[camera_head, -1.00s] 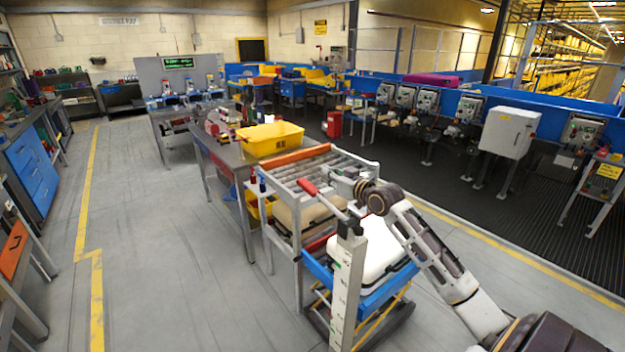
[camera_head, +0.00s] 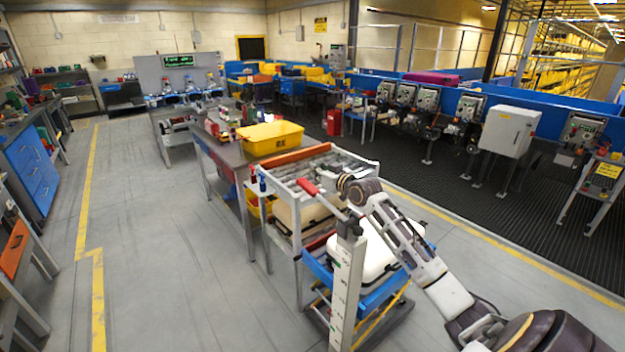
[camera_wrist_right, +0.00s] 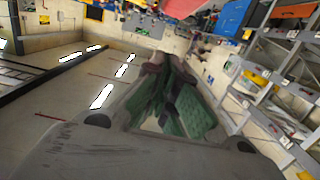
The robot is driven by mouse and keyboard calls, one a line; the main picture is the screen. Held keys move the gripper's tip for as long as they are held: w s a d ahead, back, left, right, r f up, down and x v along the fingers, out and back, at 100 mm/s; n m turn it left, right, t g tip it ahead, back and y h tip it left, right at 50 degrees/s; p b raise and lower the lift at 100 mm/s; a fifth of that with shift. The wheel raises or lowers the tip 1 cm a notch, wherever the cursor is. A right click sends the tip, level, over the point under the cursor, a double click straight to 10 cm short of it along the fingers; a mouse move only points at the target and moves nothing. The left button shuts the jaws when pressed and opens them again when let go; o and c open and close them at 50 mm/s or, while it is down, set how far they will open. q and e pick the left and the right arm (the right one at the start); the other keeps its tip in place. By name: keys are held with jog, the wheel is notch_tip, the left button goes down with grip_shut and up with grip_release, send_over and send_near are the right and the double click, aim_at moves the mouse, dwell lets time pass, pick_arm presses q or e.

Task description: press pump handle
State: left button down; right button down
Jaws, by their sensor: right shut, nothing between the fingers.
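The pump handle (camera_head: 307,187) is a red grip on a thin metal lever, raised and slanting up to the left from the top of a pale upright post (camera_head: 346,285) with dark marks. My right gripper (camera_head: 343,184) is just right of the red grip in the head view, partly hidden by its own wrist. Whether it touches the lever cannot be told. In the right wrist view its green-padded fingers (camera_wrist_right: 168,64) are together with nothing between them. My left gripper is not in view.
Behind the lever stands a roller rack (camera_head: 300,170) with an orange bar. Below it, a blue-framed cart holds a white case (camera_head: 365,258). A yellow bin (camera_head: 270,137) sits on the table beyond. The grey floor to the left is clear.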

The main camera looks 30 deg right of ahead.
aim_at(312, 187)
jog(key=shift+w, duration=0.55)
jog(key=shift+w+f, duration=0.2)
jog(key=shift+f, duration=1.8)
jog(key=shift+w+f, duration=0.1)
